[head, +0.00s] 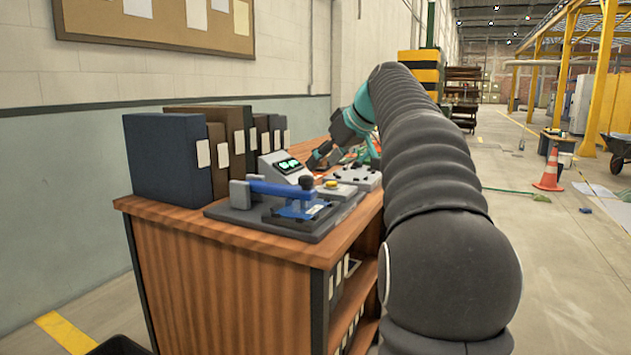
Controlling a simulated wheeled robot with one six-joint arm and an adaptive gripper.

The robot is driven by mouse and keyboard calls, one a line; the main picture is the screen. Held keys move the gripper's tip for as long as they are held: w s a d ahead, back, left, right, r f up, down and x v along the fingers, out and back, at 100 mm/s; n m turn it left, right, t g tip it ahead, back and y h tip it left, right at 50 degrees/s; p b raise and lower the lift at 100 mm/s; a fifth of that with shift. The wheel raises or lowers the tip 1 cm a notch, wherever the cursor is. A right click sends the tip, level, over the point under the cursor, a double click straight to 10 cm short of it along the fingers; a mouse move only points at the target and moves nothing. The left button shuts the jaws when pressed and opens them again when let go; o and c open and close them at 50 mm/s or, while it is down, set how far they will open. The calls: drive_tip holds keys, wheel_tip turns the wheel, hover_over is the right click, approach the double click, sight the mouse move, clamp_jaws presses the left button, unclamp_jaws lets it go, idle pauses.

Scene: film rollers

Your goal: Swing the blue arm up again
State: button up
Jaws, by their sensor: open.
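The blue arm (279,188) is on a dark grey base plate (272,228) on the near end of the wooden cabinet. It lies low, close to level, running right from a grey upright block (240,194). A dark blue knob (307,183) stands at its right end. Below that end is a blue piece (302,209) with a small pale label. My gripper (318,158) is open beyond the blue arm, near the grey box with the green display. It is apart from the blue arm. Whether its fingers touch anything behind the box cannot be told.
The grey display box (285,167) stands behind the blue arm. A grey unit with a yellow button (332,184) and another control box (357,177) sit to its right. Dark binders (168,160) line the wall side. My arm hides the cabinet's right side.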

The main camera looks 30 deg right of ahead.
sight(308, 176)
drive_tip(key=x, duration=0.8)
drive_tip(key=shift+s+a+b, duration=0.1)
drive_tip(key=shift+a+b, duration=0.05)
drive_tip(key=shift+b, duration=0.25)
drive_tip(key=shift+r, duration=0.1)
